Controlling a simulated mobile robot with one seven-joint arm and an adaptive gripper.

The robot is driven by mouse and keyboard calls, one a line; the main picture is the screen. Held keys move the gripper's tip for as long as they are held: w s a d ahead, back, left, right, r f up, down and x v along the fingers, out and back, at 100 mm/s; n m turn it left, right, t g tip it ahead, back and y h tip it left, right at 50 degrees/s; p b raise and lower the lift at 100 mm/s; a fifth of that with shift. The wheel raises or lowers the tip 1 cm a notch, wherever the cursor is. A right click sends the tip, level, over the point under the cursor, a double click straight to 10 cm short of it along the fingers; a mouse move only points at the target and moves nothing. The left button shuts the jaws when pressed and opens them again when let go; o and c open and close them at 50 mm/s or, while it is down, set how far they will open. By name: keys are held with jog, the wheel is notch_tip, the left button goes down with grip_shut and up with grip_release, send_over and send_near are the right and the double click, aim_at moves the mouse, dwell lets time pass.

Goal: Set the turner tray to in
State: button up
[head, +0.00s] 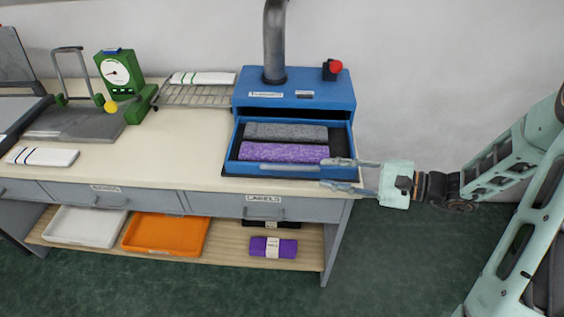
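The turner tray (270,174) is a blue tray pulled out from the front of the blue turner box (295,88) on the right end of the bench. A grey folded knit (285,132) and a purple folded knit (283,152) lie in it. A pale bar runs along its front. My gripper (325,173) reaches in from the right, with its two fingers apart at the tray's front right corner. I cannot tell whether a finger touches the tray. Nothing shows held between the fingers.
A wire rack (195,96) with a white folded piece stands left of the turner box, beside a green dial device (120,73). A red button (333,67) is on top of the box. Drawers line the bench front. White and orange trays (165,235) sit on the lower shelf.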

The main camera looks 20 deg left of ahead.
aim_at(299, 169)
jog(key=x, duration=1)
jog(key=shift+a+f+p, duration=0.15)
jog(key=shift+a+p, duration=0.1)
jog(key=shift+p, duration=0.15)
grip_shut()
